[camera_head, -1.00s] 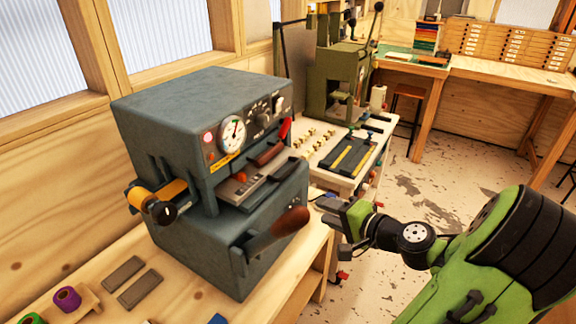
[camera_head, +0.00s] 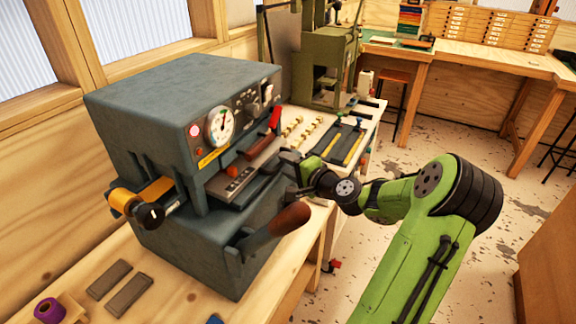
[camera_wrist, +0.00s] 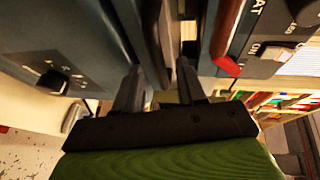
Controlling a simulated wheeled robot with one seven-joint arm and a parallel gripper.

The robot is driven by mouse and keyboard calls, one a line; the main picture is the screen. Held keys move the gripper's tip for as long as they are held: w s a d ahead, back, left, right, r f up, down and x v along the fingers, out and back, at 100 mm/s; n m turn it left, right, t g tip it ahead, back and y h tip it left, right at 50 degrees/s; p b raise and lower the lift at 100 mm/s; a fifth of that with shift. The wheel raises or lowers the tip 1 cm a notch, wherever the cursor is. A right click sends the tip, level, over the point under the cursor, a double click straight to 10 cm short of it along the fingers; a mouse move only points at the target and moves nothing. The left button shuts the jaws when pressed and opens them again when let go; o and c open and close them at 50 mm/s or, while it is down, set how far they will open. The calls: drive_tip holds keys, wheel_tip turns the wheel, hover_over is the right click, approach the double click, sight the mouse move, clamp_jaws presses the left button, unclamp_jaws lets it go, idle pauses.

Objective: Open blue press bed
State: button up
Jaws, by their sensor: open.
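The blue-grey press (camera_head: 190,140) stands on the wooden bench in the head view, with a dial gauge on its front. Its bed (camera_head: 240,182) shows as a tray in the front slot, with a small orange-red knob (camera_head: 232,171) on it. A red lever (camera_head: 275,118) is at the right of the panel, and it also shows in the wrist view (camera_wrist: 226,66). A brown-handled lever (camera_head: 288,220) sticks out below. My gripper (camera_head: 287,168) is at the right front edge of the bed. Its two fingers (camera_wrist: 158,85) are apart; whether they touch the bed edge is unclear.
Two grey bars (camera_head: 120,285) and a purple roll (camera_head: 48,310) lie on the bench in front. A side table (camera_head: 345,125) with tools and a green press (camera_head: 330,60) stand behind.

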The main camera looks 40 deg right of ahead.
drive_tip(key=shift+w, duration=0.25)
drive_tip(key=shift+c, duration=0.4)
clamp_jaws()
